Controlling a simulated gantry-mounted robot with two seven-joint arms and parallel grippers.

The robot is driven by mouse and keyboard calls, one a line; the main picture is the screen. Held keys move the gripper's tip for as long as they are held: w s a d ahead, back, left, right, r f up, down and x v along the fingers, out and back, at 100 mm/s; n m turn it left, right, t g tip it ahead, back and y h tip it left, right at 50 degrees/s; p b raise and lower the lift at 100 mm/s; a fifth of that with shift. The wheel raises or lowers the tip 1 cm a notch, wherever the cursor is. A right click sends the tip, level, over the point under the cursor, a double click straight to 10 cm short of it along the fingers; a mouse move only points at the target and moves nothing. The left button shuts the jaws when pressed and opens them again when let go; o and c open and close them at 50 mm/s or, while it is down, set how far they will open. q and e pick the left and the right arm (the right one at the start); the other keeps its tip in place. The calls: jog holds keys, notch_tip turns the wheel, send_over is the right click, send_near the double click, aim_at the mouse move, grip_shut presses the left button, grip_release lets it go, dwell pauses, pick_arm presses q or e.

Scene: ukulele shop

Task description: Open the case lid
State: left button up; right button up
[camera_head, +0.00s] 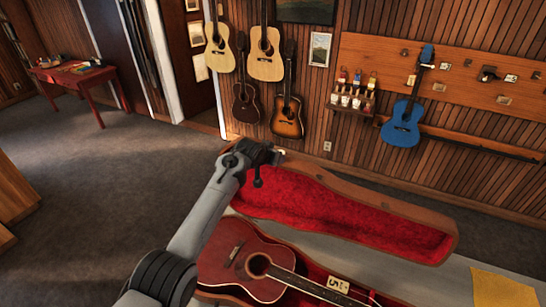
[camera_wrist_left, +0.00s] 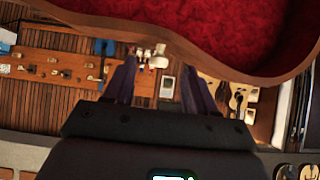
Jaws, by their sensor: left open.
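The case lid (camera_head: 345,213) stands swung up and tilted back behind the case base, with its red plush inner side showing and a brown rim. A reddish-brown ukulele (camera_head: 228,254) lies in the red-lined case base (camera_head: 318,272). My left gripper (camera_head: 266,160) is at the left end of the lid, close to its rim; I cannot tell whether it touches. In the left wrist view the two dark fingers of my left gripper (camera_wrist_left: 160,72) are spread with nothing between them, and the lid (camera_wrist_left: 215,35) curves just beyond them. My right gripper is not in view.
A yellow cloth (camera_head: 503,288) lies on the pale tabletop (camera_head: 462,275) at the right. Several ukuleles hang on the wood-panelled wall, including a blue one (camera_head: 403,122). A red table (camera_head: 78,75) stands far left. The grey floor (camera_head: 95,190) is clear.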

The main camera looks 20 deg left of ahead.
pick_arm(q)
jog(key=shift+s, duration=0.1)
jog(key=b+v, duration=0.1)
jog(key=v, duration=0.9)
jog(key=shift+s+r+b, duration=0.15)
jog(key=shift+r+b, duration=0.15)
jog(key=shift+c, duration=0.4)
